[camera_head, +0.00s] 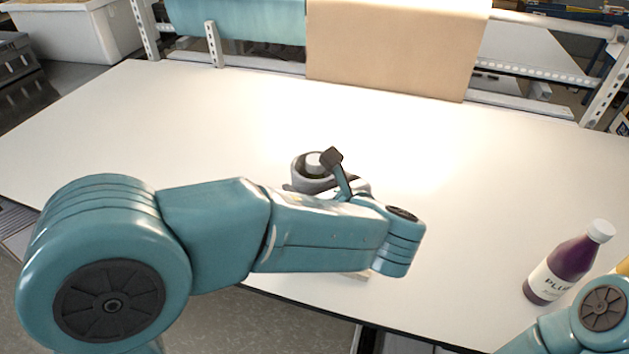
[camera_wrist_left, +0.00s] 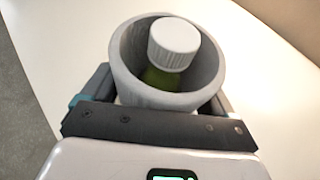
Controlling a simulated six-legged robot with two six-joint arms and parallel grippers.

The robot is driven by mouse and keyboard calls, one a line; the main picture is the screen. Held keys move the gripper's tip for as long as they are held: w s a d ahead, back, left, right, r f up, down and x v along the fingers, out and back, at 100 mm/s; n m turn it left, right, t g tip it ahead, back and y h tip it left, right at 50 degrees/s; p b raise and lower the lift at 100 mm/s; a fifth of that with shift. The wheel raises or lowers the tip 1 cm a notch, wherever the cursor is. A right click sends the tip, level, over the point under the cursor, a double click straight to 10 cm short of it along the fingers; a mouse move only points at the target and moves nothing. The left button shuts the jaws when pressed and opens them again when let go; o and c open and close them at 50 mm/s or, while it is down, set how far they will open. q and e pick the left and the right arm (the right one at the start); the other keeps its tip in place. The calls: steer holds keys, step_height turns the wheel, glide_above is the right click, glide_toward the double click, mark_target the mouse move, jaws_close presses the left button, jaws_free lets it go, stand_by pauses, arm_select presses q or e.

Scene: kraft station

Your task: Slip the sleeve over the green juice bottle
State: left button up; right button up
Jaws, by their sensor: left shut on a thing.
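The sleeve is a grey, open-topped ring (camera_wrist_left: 165,97); it also shows in the head view (camera_head: 300,172), partly behind my left arm. The green juice bottle (camera_wrist_left: 160,78) stands inside the ring, with its white cap (camera_wrist_left: 174,42) and a bit of green shoulder visible through the opening. The cap also shows in the head view (camera_head: 316,163). My left gripper (camera_wrist_left: 155,104) is shut on the sleeve, one finger on each side. How far down the bottle the sleeve sits is hidden. My right gripper is out of view.
A purple plum juice bottle (camera_head: 568,266) stands at the table's right side, close to my right arm. A yellow item (camera_head: 623,266) shows behind it. Brown paper (camera_head: 395,50) hangs at the back rail. The white table (camera_head: 180,120) is clear at left and behind the sleeve.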

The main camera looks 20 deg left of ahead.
arm_select(q)
steer(key=shift+f+b, duration=1.05)
steer(key=shift+f, duration=0.85)
steer(key=o, duration=0.4)
steer(key=shift+o, duration=0.2)
steer(key=shift+d+r, duration=0.1)
